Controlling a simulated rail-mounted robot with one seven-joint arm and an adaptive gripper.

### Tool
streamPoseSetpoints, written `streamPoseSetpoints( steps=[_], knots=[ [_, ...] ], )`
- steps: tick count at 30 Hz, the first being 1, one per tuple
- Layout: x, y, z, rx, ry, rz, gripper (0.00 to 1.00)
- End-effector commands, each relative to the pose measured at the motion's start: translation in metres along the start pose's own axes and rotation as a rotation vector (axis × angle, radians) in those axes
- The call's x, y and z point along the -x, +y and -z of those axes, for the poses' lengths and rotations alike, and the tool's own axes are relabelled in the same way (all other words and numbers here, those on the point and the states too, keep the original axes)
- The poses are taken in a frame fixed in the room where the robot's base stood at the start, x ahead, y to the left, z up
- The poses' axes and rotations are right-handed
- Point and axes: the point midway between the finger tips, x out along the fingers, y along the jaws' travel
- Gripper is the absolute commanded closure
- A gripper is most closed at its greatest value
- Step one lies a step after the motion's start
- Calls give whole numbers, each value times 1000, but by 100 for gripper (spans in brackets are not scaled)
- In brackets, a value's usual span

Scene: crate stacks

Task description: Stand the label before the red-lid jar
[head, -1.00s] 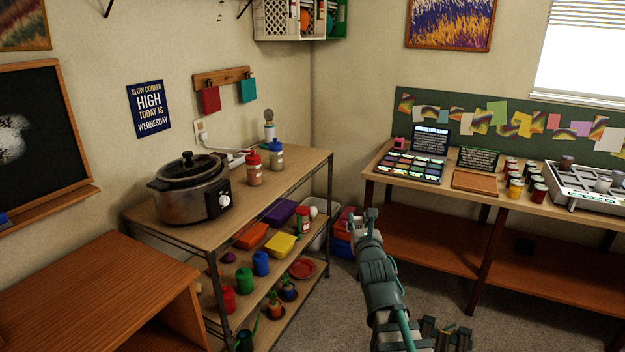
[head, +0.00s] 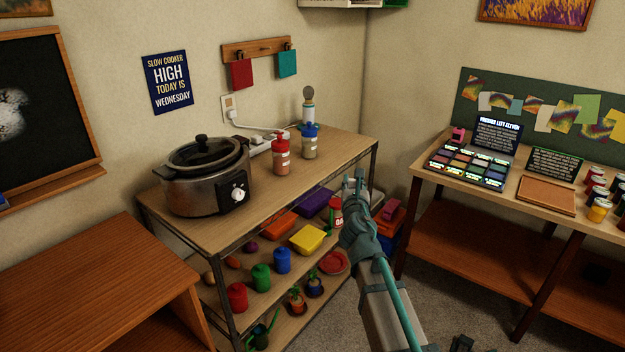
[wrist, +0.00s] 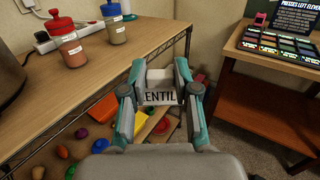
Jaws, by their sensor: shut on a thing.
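The red-lid jar (head: 281,158) stands upright on the wooden top of the wire-frame shelf unit, and it also shows at the upper left of the wrist view (wrist: 69,48). My gripper (head: 356,181) is off the right front edge of that top, to the right of the jar and apart from it. In the wrist view my gripper (wrist: 160,84) is shut on a small white label (wrist: 160,97) with black letters, of which "ENTIL" can be read. The label cannot be made out clearly in the head view.
A blue-lid jar (head: 310,143) stands right of and behind the red-lid jar. A slow cooker (head: 205,180) and a power strip (head: 262,143) are also on this top. The bare wood (head: 255,205) in front of the jars is clear. Shelves below hold colored containers.

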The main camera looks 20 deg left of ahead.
Motion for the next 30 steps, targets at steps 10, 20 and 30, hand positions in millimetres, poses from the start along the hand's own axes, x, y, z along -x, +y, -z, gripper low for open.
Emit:
streamPoseSetpoints(
  steps=[10,20,30],
  knots=[
    [-28,152,-28,-1,-2,45,88],
    [-30,198,-59,-1,-1,181,88],
    [-87,192,-37,2,2,195,88]
  ],
)
